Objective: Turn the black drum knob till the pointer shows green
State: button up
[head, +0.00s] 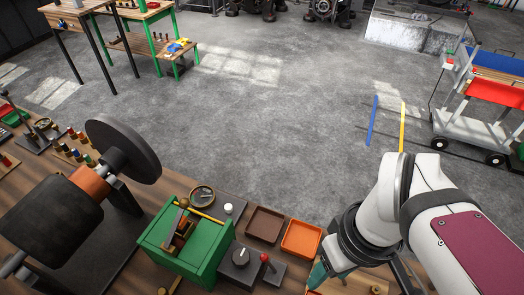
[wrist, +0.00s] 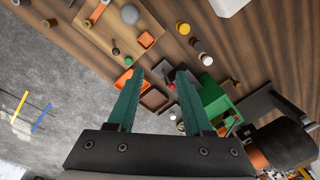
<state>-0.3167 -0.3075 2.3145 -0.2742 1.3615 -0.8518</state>
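The black drum knob (head: 241,256) sits upright on a small dark box at the front edge of the bench, with a pale line on its top. A round brass-rimmed dial (head: 201,196) stands behind the green box; its pointer and colours are too small to read. My gripper (wrist: 160,74) is open and empty in the wrist view, its two teal fingers well apart. In the head view only part of a teal finger (head: 317,275) shows, to the right of the knob and apart from it. In the wrist view the knob is not clearly made out.
A lever with a red ball (head: 265,257) stands just right of the knob. The green box (head: 168,262) is close on its left. A brown tray (head: 265,224) and an orange tray (head: 301,238) lie behind. A large belt drum (head: 124,148) rises at left.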

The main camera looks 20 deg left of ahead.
jog(key=shift+o, duration=0.6)
jog(key=w+a+n, duration=0.3)
jog(key=a+n, duration=0.6)
jog(key=n, duration=0.5)
jog(key=shift+a+n+h, duration=0.3)
jog(key=n, duration=1)
send_near(242, 255)
jog(key=shift+t, duration=0.3)
jog(key=f, duration=0.7)
jog(key=shift+s+a+f, duration=0.2)
jog(key=shift+s+f, duration=0.05)
jog(key=shift+f, duration=0.75)
grip_shut()
